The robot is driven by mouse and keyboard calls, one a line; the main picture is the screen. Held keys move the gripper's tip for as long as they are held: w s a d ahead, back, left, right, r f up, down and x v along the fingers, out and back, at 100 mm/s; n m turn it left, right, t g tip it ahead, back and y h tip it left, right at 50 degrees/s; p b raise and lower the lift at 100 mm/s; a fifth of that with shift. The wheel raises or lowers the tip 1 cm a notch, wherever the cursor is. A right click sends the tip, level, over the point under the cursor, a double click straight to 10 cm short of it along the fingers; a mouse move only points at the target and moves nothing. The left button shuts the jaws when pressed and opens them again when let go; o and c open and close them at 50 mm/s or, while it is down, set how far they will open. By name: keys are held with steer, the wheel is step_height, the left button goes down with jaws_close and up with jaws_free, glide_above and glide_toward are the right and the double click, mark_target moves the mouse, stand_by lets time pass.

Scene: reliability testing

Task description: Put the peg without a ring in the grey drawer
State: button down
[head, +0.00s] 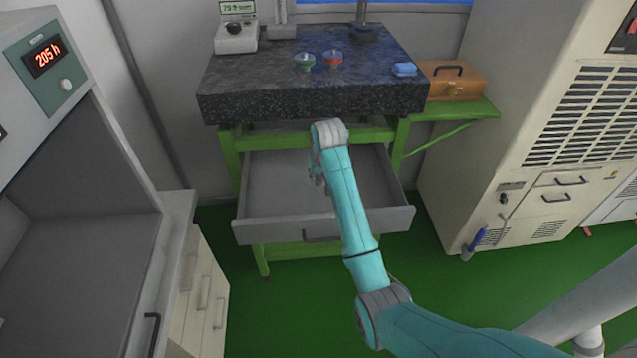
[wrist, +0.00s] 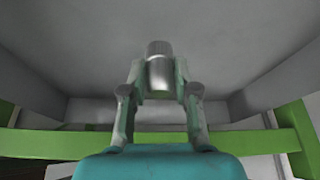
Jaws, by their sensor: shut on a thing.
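The grey drawer (head: 268,205) is pulled open under the granite table. My gripper (head: 317,178) is over or inside the open drawer, partly hidden by my arm in the head view. In the wrist view my gripper (wrist: 158,82) is shut on a plain silver cylindrical peg (wrist: 158,64), with no ring showing on it. Grey drawer surfaces lie around and beyond the peg; whether it touches the drawer floor I cannot tell. On the granite top stand a small piece with a green ring (head: 305,61) and one with a red ring (head: 332,58).
The granite table (head: 265,85) sits on a green frame (head: 229,160) above the drawer. A blue item (head: 404,69) lies on its right side, beside a wooden box (head: 453,80). A grey cabinet (head: 75,130) stands left and a vented cabinet (head: 540,140) right.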

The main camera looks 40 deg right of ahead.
mark_target(320, 180)
steer(key=shift+f, duration=1.9)
steer(key=c, duration=0.9)
jaws_free()
steer(key=shift+f, duration=0.15)
steer(key=shift+o, duration=0.2)
steer(key=v, duration=1.2)
steer(key=shift+r, duration=0.2)
